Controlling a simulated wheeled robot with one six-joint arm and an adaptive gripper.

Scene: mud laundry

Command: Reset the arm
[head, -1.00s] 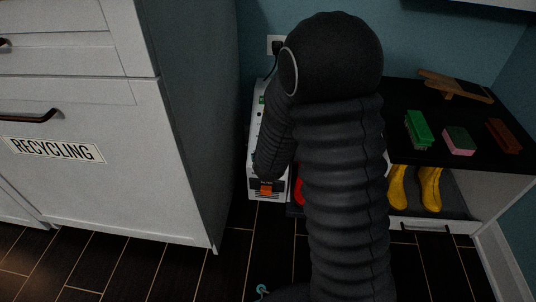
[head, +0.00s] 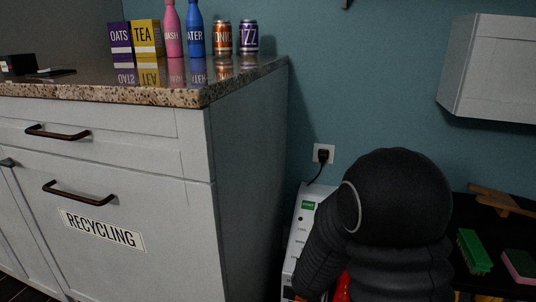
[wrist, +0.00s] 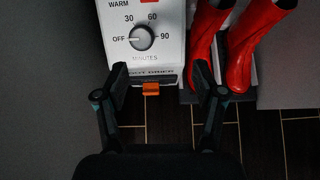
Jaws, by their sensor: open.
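My gripper (wrist: 162,82) shows in the wrist view with its two fingers spread apart and nothing between them. It hangs in front of the white boot dryer (wrist: 115,45), near its dial (wrist: 142,38) and an orange tab (wrist: 151,89) at its lower edge. I cannot tell whether a fingertip touches the dryer. In the head view my arm's dark sleeve covers the lower right, hides the gripper and covers part of the boot dryer (head: 298,228).
Red boots (wrist: 243,45) stand right of the dryer. A recycling cabinet (head: 150,240) with a stone counter (head: 200,92) is at the left. A dark bench (head: 492,240) with green (head: 474,252) and pink (head: 519,266) brushes is at the right. A wall cabinet (head: 490,70) hangs above.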

